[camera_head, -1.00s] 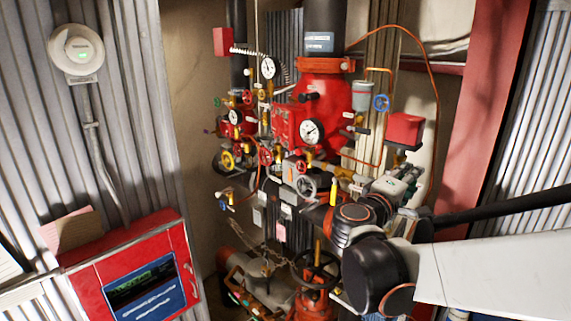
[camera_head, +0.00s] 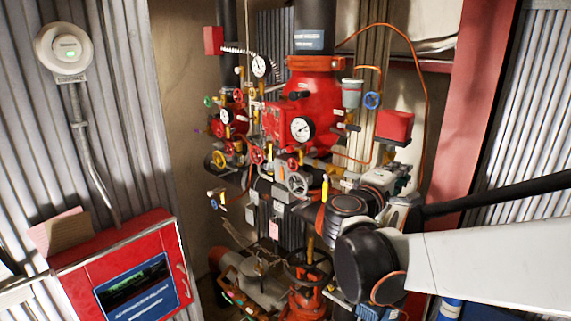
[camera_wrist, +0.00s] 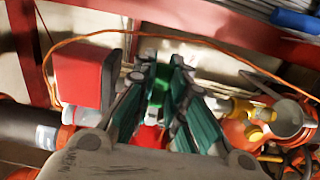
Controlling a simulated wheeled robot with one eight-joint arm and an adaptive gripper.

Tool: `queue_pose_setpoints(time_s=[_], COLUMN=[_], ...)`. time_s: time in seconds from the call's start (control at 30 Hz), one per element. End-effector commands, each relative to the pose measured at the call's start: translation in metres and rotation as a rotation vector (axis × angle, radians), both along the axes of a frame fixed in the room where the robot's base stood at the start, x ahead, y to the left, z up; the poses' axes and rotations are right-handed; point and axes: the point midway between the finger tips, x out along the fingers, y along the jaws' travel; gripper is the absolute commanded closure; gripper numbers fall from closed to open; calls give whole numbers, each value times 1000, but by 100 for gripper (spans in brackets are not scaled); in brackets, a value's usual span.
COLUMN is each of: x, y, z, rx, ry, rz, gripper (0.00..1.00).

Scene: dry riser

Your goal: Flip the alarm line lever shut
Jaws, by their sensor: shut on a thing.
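My gripper (camera_wrist: 165,80) has its two dark green fingers close together in the wrist view. A bright green piece (camera_wrist: 160,92) shows between them, and they are shut on it. I cannot tell for certain that this piece is the alarm line lever; its base is hidden by the fingers. In the head view my gripper (camera_head: 388,178) is at the right side of the red riser valve (camera_head: 318,95), below a red box (camera_head: 394,126). The contact is too small to make out there.
The red box (camera_wrist: 82,75) is close to the left of the fingers in the wrist view. An orange cable (camera_wrist: 205,42) arcs behind them, and yellow fittings (camera_wrist: 245,112) are at the right. Gauges, handwheels and pipes crowd the riser. A red cabinet (camera_head: 85,265) stands at the left.

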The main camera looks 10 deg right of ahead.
Motion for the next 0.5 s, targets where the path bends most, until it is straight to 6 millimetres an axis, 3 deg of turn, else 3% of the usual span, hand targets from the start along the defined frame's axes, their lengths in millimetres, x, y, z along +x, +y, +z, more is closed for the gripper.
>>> queue_pose_setpoints(time_s=[0.17,0.2,0.3,0.5], x=[-4,-4,-4,-4], y=[4,4,4,4], z=[2,2,2,1], rx=[-4,-4,-3,-2], ry=[1,1,0,0], rz=[10,10,10,10], gripper=[100,83,67,67])
